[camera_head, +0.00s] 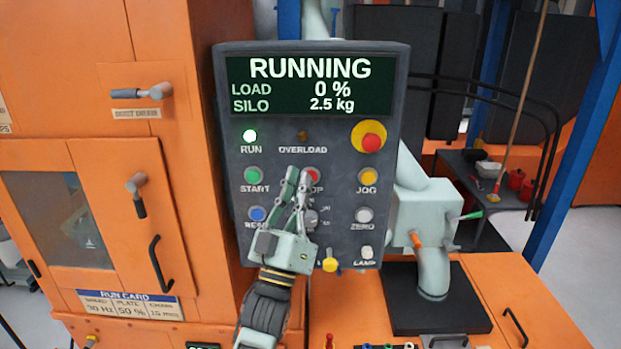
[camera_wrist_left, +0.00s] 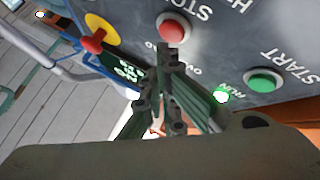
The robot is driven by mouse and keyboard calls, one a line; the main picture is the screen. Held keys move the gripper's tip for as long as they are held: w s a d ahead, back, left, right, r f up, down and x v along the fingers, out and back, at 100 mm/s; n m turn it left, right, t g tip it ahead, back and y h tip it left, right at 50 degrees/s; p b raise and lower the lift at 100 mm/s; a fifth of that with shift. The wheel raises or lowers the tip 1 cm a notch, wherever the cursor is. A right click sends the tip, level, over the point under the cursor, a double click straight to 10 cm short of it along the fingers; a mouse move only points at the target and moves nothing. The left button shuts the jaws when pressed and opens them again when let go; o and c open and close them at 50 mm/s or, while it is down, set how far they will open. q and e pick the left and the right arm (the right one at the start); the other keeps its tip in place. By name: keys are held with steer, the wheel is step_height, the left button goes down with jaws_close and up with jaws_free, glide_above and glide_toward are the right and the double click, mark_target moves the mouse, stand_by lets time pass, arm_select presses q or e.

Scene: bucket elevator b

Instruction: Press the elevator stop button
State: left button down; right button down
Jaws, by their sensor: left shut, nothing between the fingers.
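The red stop button (camera_head: 312,175) is on the dark control panel (camera_head: 232,120), to the right of the green START button (camera_head: 253,176). My left gripper (camera_head: 299,176) is in front of the panel with its fingertips just left of the stop button, partly covering its label. The fingers are shut with nothing between them. In the left wrist view the stop button (camera_wrist_left: 174,28) is just beyond the shut fingertips (camera_wrist_left: 167,50). I cannot tell whether they touch it. The display (camera_head: 308,84) reads RUNNING, load 0 %, silo 2.5 kg. My right gripper is not in view.
The RUN lamp (camera_head: 250,136) is lit green. A red emergency knob on a yellow plate (camera_head: 368,137), a yellow JOG button (camera_head: 367,175), a blue button (camera_head: 257,214) and a ZERO button (camera_head: 364,214) are nearby. An orange cabinet (camera_head: 110,180) stands at left.

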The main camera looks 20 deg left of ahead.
arm_select(q)
steer(key=shift+w, duration=0.15)
steer(key=shift+w+a, duration=0.15)
steer(key=shift+w, duration=0.15)
steer(key=shift+w+a, duration=0.1)
steer(key=shift+w, duration=0.25)
stand_by(0.8)
steer(key=shift+s, duration=0.1)
steer(key=shift+s+d, duration=0.25)
steer(key=shift+s, duration=0.45)
steer(key=shift+s, duration=0.1)
steer(key=s, duration=0.2)
steer(key=s+d+p, duration=0.1)
steer(key=s, duration=0.1)
steer(key=shift+s+d, duration=0.2)
steer(key=shift+s, duration=0.1)
